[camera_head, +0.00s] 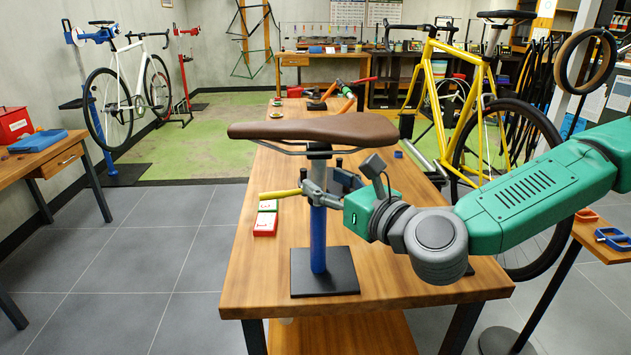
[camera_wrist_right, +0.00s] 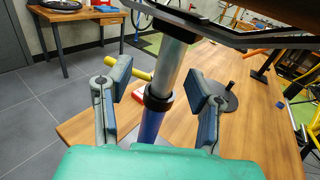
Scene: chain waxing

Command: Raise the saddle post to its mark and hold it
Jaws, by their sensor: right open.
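A brown saddle (camera_head: 312,128) sits on a silver saddle post (camera_head: 319,168), which stands in an upright blue tube (camera_head: 318,240) on a black base plate (camera_head: 324,272). In the right wrist view the silver post (camera_wrist_right: 172,65) enters a dark collar (camera_wrist_right: 157,100) on the blue tube. A yellow lever (camera_wrist_right: 140,70) sticks out beside the collar, also seen in the head view (camera_head: 281,194). My right gripper (camera_head: 328,185) is open below the saddle, one finger either side of the post, with gaps showing in the wrist view (camera_wrist_right: 160,90). I cannot make out a mark. My left gripper is out of view.
The stand is near the front edge of a wooden workbench (camera_head: 400,280). Red and green numbered blocks (camera_head: 266,222) lie left of it. A dark round-based stand (camera_wrist_right: 222,97) is beyond the post. A yellow bicycle (camera_head: 432,90) stands to the right behind.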

